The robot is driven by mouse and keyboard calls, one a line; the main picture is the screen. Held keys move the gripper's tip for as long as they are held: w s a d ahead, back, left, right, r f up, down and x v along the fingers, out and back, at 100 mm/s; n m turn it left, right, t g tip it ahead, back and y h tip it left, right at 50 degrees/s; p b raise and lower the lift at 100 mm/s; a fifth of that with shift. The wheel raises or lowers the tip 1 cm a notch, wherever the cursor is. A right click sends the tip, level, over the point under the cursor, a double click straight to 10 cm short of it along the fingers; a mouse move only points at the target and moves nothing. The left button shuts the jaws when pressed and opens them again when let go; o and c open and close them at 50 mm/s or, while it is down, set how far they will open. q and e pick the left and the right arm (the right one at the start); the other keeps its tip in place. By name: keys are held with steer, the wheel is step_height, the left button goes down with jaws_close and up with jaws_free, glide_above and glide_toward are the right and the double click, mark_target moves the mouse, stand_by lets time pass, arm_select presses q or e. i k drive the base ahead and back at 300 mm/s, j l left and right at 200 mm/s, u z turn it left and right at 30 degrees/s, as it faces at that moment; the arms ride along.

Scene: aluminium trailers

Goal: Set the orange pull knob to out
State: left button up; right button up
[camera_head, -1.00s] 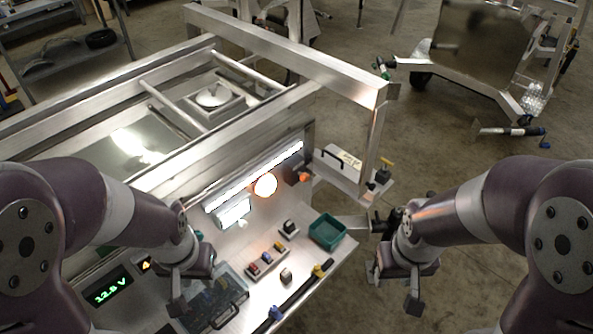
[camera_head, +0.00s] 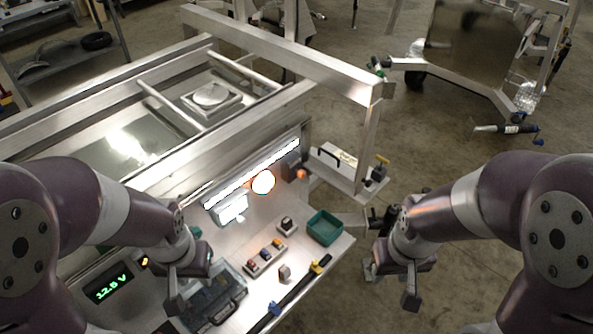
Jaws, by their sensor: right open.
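A small orange knob (camera_head: 301,174) shows against the upright metal panel at the back of the workbench, to the right of a glowing round lamp. How far it stands out from the panel is too small to tell. My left gripper (camera_head: 186,286) hangs over the left part of the bench, beside a clear-lidded box and well apart from the knob. Whether its jaws are open is unclear from this angle. My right gripper (camera_head: 391,285) is open and empty, off the right edge of the bench over the floor, also apart from the knob.
A green tray (camera_head: 324,228), a strip of coloured switches (camera_head: 265,258) and a clear-lidded box (camera_head: 214,297) sit on the bench (camera_head: 250,315). A metal frame post (camera_head: 367,145) and a side shelf with a white box (camera_head: 338,158) stand right of the knob.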

mark_target(301, 173)
steer(key=k+l+u, duration=0.1)
steer(key=l+u, duration=0.15)
steer(key=i+l+u, duration=0.55)
steer(key=l, duration=0.2)
steer(key=k, duration=0.05)
